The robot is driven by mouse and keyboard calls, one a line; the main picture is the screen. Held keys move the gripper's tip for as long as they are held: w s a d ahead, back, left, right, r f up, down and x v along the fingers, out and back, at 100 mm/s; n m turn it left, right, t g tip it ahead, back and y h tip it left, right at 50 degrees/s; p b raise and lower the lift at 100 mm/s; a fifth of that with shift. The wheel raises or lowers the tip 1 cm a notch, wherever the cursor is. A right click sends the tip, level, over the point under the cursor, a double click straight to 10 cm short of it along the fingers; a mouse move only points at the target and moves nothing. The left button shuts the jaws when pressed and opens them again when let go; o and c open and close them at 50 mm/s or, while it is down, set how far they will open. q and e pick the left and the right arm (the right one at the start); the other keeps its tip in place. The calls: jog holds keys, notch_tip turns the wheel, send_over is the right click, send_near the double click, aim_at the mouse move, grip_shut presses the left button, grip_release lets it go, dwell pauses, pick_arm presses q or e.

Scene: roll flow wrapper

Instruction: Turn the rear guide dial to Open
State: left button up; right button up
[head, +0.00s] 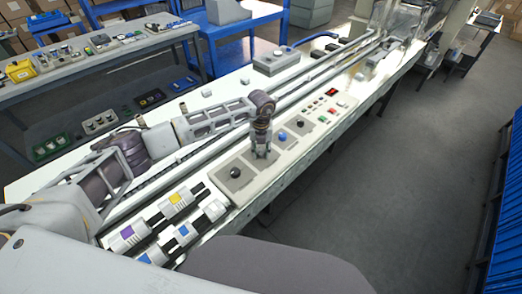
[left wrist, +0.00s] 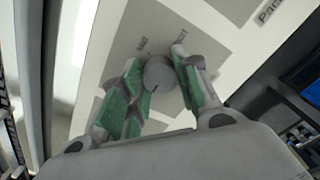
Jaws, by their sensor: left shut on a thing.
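My left gripper (head: 262,152) points down onto the control panel (head: 222,196) from above. In the left wrist view its green-padded fingers (left wrist: 156,62) are shut on a round grey dial (left wrist: 159,74), one finger on each side. A small dark mark shows on the dial's near edge. Beside the dial is the printed word "Mid", and another label is partly hidden by the right finger. In the head view the gripper hides this dial. My right gripper is not in view.
A black knob (head: 235,172) stands left of the gripper, a blue knob (head: 283,136) and another black knob (head: 298,122) to its right. Farther along are small buttons and a red display (head: 331,92). Long rails run behind the panel. The floor at right is clear.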

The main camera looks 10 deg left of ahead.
aim_at(261, 151)
pick_arm(q)
jog(key=o, duration=1)
notch_tip(261, 151, up, 12)
jog(key=shift+r, duration=0.1)
dwell(0.8)
